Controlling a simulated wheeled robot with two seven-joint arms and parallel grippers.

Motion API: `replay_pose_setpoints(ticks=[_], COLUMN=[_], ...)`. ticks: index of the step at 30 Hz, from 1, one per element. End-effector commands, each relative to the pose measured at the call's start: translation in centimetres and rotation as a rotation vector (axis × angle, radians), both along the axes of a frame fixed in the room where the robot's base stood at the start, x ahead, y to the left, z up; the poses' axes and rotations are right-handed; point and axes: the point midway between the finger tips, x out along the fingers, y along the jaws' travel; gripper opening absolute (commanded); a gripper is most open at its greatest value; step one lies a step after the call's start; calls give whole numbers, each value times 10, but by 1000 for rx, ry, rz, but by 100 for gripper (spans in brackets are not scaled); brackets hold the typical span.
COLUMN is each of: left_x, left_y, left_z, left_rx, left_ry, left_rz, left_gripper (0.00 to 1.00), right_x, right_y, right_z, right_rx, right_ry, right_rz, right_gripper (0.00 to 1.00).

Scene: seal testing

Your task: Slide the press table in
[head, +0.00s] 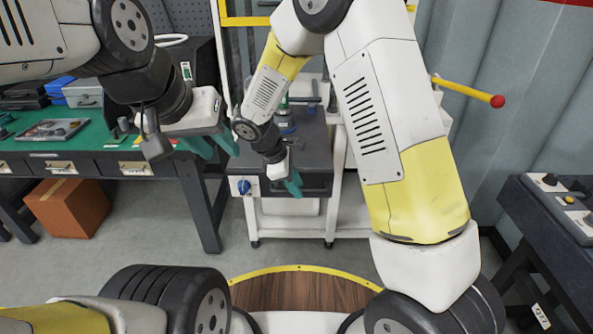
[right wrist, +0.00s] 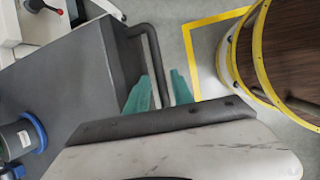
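The press table (head: 316,150) is a dark grey slab in the white press frame at centre; its grey top also fills the left of the right wrist view (right wrist: 75,85). A black bar handle (right wrist: 150,45) stands out from its front edge. My right gripper (head: 293,187) is at the table's front. In the right wrist view its teal fingers (right wrist: 160,92) stand apart on either side of the handle bar, with gaps showing; contact cannot be made out. My left gripper (head: 212,148) hangs above the green bench's right end, its teal fingers apart and empty.
A blue-ringed cylinder (right wrist: 22,137) stands on the press table. A green-topped bench (head: 90,145) with drawers is at left, a cardboard box (head: 68,208) below it. A red-tipped yellow lever (head: 468,91) sticks out right. A control console (head: 555,215) stands far right. Floor before the press is clear.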

Motion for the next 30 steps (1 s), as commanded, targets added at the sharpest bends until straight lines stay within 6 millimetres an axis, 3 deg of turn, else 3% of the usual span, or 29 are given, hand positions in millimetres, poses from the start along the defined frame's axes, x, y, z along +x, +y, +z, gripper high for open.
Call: replay_pose_setpoints(ticks=[1, 4, 30], left_x=[0, 0, 0], left_y=[0, 0, 0], left_z=[0, 0, 0], left_rx=[0, 0, 0], left_ry=[0, 0, 0], left_rz=[0, 0, 0], left_gripper=[36, 36, 36], right_x=[0, 0, 0], right_y=[0, 0, 1], right_z=[0, 0, 1], right_rx=[0, 0, 1], right_ry=[0, 0, -2], right_rz=[0, 0, 1], right_gripper=[16, 0, 0])
